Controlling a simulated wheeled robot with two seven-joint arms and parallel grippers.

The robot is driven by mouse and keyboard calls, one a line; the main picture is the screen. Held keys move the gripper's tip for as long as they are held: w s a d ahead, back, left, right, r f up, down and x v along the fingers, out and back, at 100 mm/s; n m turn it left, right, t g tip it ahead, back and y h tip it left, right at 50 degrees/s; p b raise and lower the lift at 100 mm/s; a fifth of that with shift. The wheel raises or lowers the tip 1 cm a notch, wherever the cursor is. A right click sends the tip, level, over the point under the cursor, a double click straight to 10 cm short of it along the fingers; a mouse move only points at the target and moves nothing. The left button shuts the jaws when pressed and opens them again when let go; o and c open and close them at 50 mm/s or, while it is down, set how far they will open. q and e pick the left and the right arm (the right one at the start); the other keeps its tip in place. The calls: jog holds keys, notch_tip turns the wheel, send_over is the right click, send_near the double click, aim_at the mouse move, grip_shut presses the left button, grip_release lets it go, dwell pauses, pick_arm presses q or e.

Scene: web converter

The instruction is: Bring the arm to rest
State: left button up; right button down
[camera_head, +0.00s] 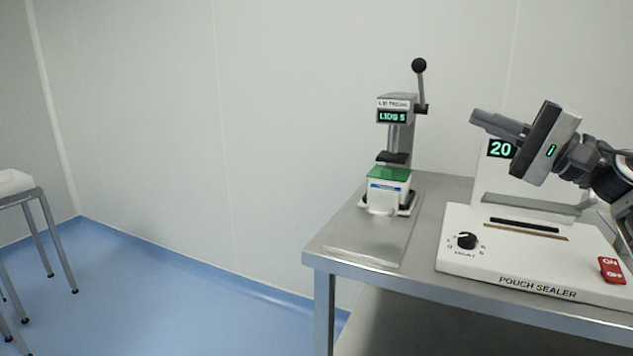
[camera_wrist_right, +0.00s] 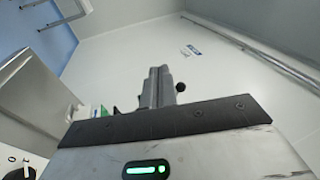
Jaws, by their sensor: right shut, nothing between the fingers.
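My right gripper (camera_head: 484,120) comes in from the right in the head view, raised over the pouch sealer (camera_head: 512,283). Its fingers point left and slightly up, and they are shut with nothing between them. In the right wrist view the closed fingers (camera_wrist_right: 158,88) stand together and point at the wall. The gripper touches nothing that I can see, and its body hides part of the sealer's upright back panel. My left gripper is not in view.
A steel table (camera_head: 350,235) carries the sealer and a lid press (camera_head: 395,110) with a raised black-knobbed lever, left of my gripper. A green lid (camera_head: 388,174) lies on the press's white base. Another table (camera_head: 22,192) stands far left. Blue floor (camera_head: 180,310) between is clear.

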jog(key=s+a+f+n+t+h, duration=0.2)
jog(key=f+n+t+h, duration=0.1)
jog(key=f+n, duration=0.7)
jog(key=s+a+f+n+t+h+p, duration=0.1)
jog(key=s+a+f+n+t+h, duration=0.2)
jog(key=f+n, duration=0.7)
jog(key=s+a+f+n+t+h, duration=0.2)
jog(key=f+n+h, duration=0.35)
jog(key=n, duration=0.75)
jog(key=s+a+f+m+g+h, duration=0.1)
jog(key=s+f+m+g, duration=0.3)
jog(key=s+f+m, duration=0.6)
jog(key=s+a+f+m+g+h, duration=0.2)
jog(key=s+a+f+m+g, duration=0.2)
jog(key=s+f+m, duration=0.7)
jog(key=m+p, duration=0.1)
jog(key=m, duration=0.2)
jog(key=shift+s+a+m+g, duration=0.15)
jog(key=shift+m+g, duration=0.15)
jog(key=shift+m, duration=0.1)
